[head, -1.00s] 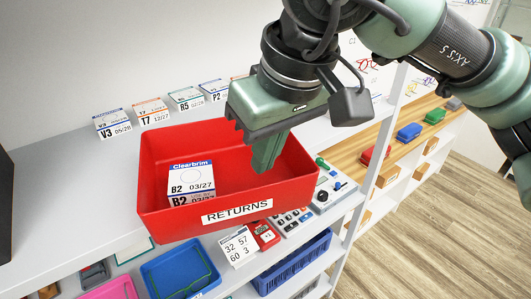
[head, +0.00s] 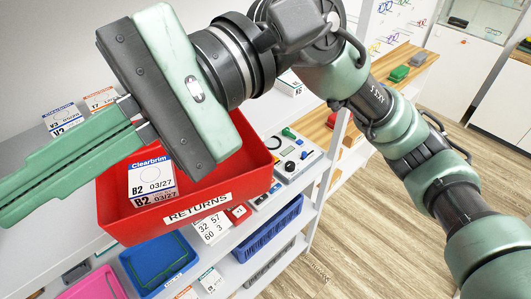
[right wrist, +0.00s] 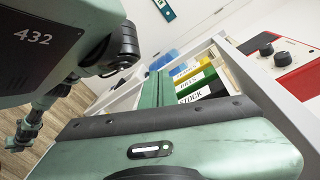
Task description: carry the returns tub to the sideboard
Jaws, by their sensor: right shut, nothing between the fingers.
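The returns tub (head: 238,177) is a red, open-topped tub with a white RETURNS label on its front wall. It stands upright at the front of the grey shelf in the head view. A white Clearbrim box (head: 152,180), marked B2 03/27, is inside it. My right gripper (head: 10,200) is shut and empty, its long green fingers pointing left across the head view. The gripper's body hides the tub's back left part. The fingers also show in the right wrist view (right wrist: 155,88). My left gripper is out of view. I cannot tell which furniture is the sideboard.
Small boxes (head: 62,118) line the shelf's back. Below the tub are a blue tray (head: 150,252), a pink tray (head: 95,288) and a blue basket (head: 265,240). A wood-topped unit (head: 412,58) stands behind. The right wrist view shows labelled folders (right wrist: 200,85). Floor at right is clear.

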